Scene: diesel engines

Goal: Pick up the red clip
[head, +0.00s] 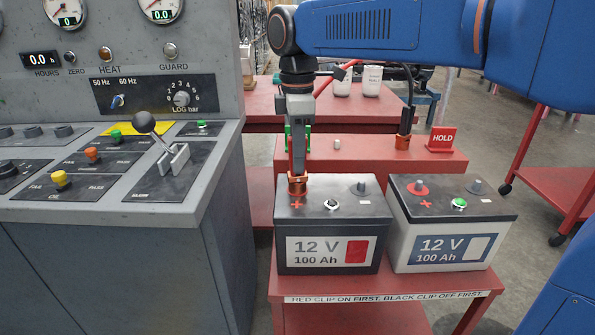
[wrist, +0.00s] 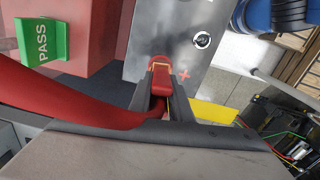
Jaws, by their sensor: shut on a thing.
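My gripper (head: 297,178) points down at the left rear corner of the black-topped left battery (head: 333,215). It is shut on the red clip (wrist: 161,80), which sits between the two fingers in the wrist view. In the head view the clip (head: 297,187) shows orange-red at the fingertips, by the red plus sign. A red cable (wrist: 85,100) runs from the clip to the left in the wrist view. The clip is at the battery's plus corner; the post there is hidden, so I cannot tell if the clip is around it.
A second battery (head: 452,230) stands close on the right, on the same red cart (head: 400,299). Behind are a red HOLD sign (head: 441,140) and a black cable end (head: 405,125) on a red block. A grey control console (head: 110,190) with a lever stands left. A green PASS sign (wrist: 41,41) shows in the wrist view.

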